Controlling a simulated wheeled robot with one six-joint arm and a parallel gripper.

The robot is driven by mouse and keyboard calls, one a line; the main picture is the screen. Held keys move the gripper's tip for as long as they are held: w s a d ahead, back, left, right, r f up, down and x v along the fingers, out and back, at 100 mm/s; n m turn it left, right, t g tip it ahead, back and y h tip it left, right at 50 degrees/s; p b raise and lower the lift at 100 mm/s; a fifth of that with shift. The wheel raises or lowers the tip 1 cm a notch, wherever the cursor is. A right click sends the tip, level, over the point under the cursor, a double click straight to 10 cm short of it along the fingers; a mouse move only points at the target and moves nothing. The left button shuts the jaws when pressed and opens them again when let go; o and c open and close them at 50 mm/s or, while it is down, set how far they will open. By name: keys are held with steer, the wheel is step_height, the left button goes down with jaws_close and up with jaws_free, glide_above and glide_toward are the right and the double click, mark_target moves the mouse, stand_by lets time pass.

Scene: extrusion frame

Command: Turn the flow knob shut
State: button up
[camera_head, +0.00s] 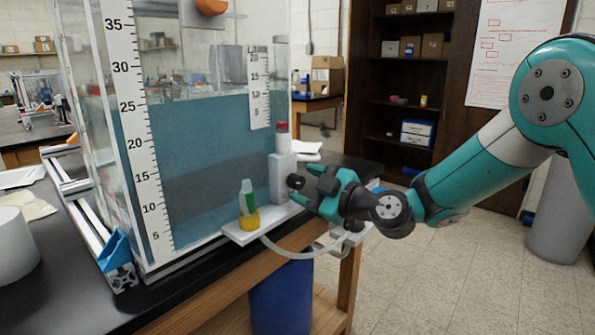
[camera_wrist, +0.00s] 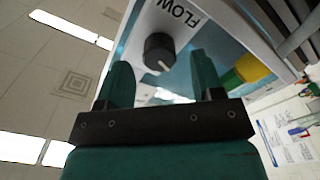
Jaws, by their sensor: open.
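The flow knob (camera_wrist: 159,52) is a round black knob with a pale pointer line on a white panel marked FLOW in the wrist view. In the head view the flow knob (camera_head: 295,182) sits on the side of a white block (camera_head: 282,176) beside the water tank. My gripper (camera_head: 306,184) is open, its fingers pointing at the knob from the right. In the wrist view my gripper's two fingers (camera_wrist: 162,76) stand apart with the knob ahead, between and a little beyond their tips. I see no contact.
A clear tank (camera_head: 215,150) of blue water with scales stands left of the knob. A white shelf (camera_head: 265,222) below holds a green tube (camera_head: 247,198) in a yellow base. A grey hose (camera_head: 290,254) loops under it.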

mark_target(300, 183)
steer(key=shift+p+x, duration=0.3)
steer(key=shift+x, duration=1.2)
steer(key=shift+c, duration=0.4)
steer(key=c, duration=0.8)
steer(key=shift+c, duration=0.2)
